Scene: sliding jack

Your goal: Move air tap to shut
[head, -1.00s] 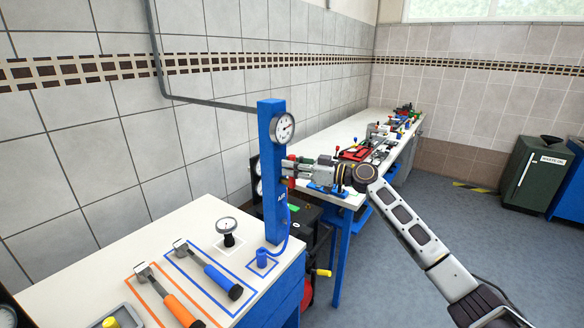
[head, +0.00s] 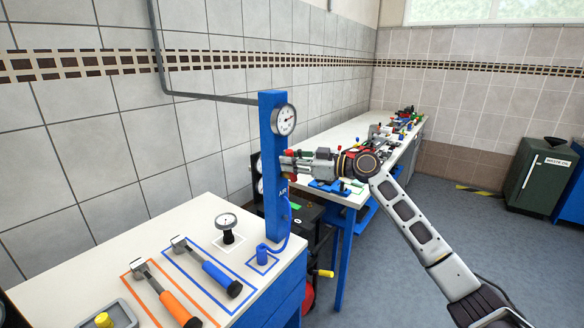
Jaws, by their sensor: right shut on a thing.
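A blue post (head: 272,203) marked AIR stands at the right end of the near white bench. It carries a round white gauge (head: 284,119) near its top. Red parts of the air tap (head: 291,178) show on the post's right side below the gauge. My right gripper (head: 290,165) reaches in from the right and is shut on the tap, with its fingers hiding most of it. The tap's exact angle is hard to read. My left gripper is out of view.
The near bench (head: 95,253) holds an orange-handled tool (head: 167,297), a blue-handled tool (head: 211,268) and a small gauge (head: 227,226). A long bench (head: 352,133) with several items runs behind my right arm. A green waste-oil bin (head: 538,178) stands far right. The floor (head: 400,270) between is open.

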